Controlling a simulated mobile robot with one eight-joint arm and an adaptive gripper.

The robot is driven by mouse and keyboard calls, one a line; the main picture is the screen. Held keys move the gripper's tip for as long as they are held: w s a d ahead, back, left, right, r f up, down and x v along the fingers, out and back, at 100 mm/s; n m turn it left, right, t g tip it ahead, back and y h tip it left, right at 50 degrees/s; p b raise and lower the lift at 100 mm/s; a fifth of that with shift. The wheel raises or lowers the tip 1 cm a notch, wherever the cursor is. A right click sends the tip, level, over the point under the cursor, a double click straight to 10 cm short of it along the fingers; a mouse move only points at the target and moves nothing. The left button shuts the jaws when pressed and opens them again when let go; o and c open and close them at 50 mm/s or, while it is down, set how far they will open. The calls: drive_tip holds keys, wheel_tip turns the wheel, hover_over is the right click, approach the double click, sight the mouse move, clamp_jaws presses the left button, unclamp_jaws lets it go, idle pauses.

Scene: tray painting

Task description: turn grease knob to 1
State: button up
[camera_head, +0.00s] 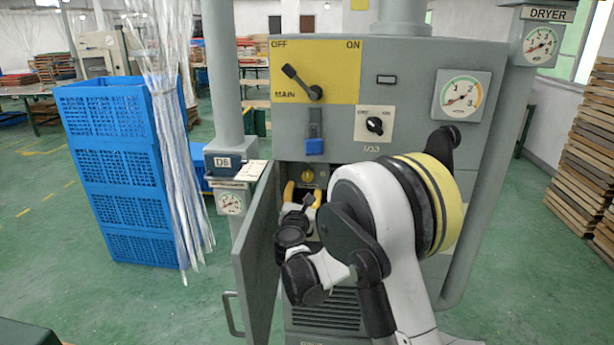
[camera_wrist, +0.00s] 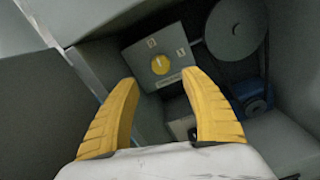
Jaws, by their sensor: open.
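The yellow grease knob (camera_wrist: 161,65) sits on a small grey plate (camera_wrist: 176,52) inside the open cabinet. The plate has a mark on each side of the knob, and the right one looks like 1. The knob's light pointer line looks roughly upright in the wrist view. In the head view the knob (camera_head: 308,175) shows just above my gripper. My gripper (camera_wrist: 164,95) is open and empty, its yellow fingers spread below and to either side of the knob, apart from it. It also shows in the head view (camera_head: 302,190) at the cabinet opening.
The cabinet door (camera_head: 257,255) stands open to the left of my arm. Inside, a grey disc (camera_wrist: 235,28) and a blue part (camera_wrist: 247,93) lie right of the knob. A blue padlock (camera_head: 315,146) and the MAIN lever (camera_head: 302,83) are above the opening.

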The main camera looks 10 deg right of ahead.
sight(308, 177)
drive_tip(key=b+x, duration=0.2)
drive_tip(key=x, duration=0.8)
drive_tip(key=shift+c, duration=0.2)
drive_tip(key=shift+s, duration=0.1)
drive_tip(key=c, duration=1.2)
